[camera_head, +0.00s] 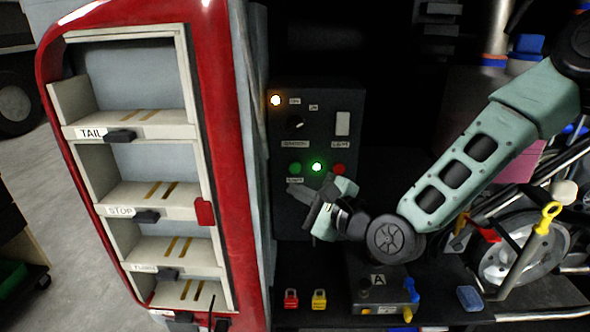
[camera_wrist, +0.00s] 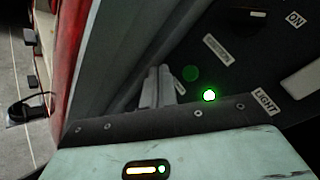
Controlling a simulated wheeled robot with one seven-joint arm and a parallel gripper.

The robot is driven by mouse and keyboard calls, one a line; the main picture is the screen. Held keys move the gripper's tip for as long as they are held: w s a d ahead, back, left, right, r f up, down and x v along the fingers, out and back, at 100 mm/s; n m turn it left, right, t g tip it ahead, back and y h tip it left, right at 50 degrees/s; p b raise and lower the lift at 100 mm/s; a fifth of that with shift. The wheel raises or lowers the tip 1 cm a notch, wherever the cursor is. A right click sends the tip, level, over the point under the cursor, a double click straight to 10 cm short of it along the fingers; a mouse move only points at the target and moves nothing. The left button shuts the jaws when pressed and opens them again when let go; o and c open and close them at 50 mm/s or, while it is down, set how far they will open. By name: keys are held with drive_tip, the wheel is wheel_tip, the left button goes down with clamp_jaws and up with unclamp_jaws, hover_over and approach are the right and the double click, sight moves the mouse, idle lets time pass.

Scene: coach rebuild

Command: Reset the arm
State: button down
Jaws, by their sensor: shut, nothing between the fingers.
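My gripper (camera_head: 308,200) is shut and empty in the head view. It is in front of the lower part of a dark control panel (camera_head: 328,115), just below a row of buttons. My pale green arm reaches in from the upper right. In the wrist view the gripper's fingers (camera_wrist: 157,88) are together, pointing toward the panel near a dim green button (camera_wrist: 190,74). Whether the fingertips touch the panel cannot be told. A green lamp (camera_head: 317,167) glows on the panel and also shows in the wrist view (camera_wrist: 209,95).
A red cabinet (camera_head: 222,120) with labelled cream shelves stands left of the panel. An amber lamp (camera_head: 276,100) glows at the panel's upper left. Below are a red padlock (camera_head: 291,299), a yellow padlock (camera_head: 319,299) and a box marked A (camera_head: 378,282). A wheel (camera_head: 520,250) stands at right.

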drive_tip(key=s+f+n+g+h+b, duration=0.1)
drive_tip(key=s+f+n+g+h, duration=0.25)
drive_tip(key=s+n, duration=0.3)
drive_tip(key=s+f+n+g+h, duration=0.2)
drive_tip(key=s+f+n+g, duration=0.15)
drive_tip(key=s+n, duration=0.35)
drive_tip(key=s+d+r+n+g+h, duration=0.2)
drive_tip(key=s+d+n+h, duration=0.1)
drive_tip(key=s+d+n, duration=0.3)
drive_tip(key=s+d+r+n+g+h, duration=0.2)
drive_tip(key=s+d+n, duration=0.3)
drive_tip(key=s, duration=0.4)
drive_tip(key=shift+d+r+n+g+h+b, duration=0.35)
drive_tip(key=shift+d+g+h+b, duration=0.1)
drive_tip(key=shift+d+g, duration=0.3)
idle(0.6)
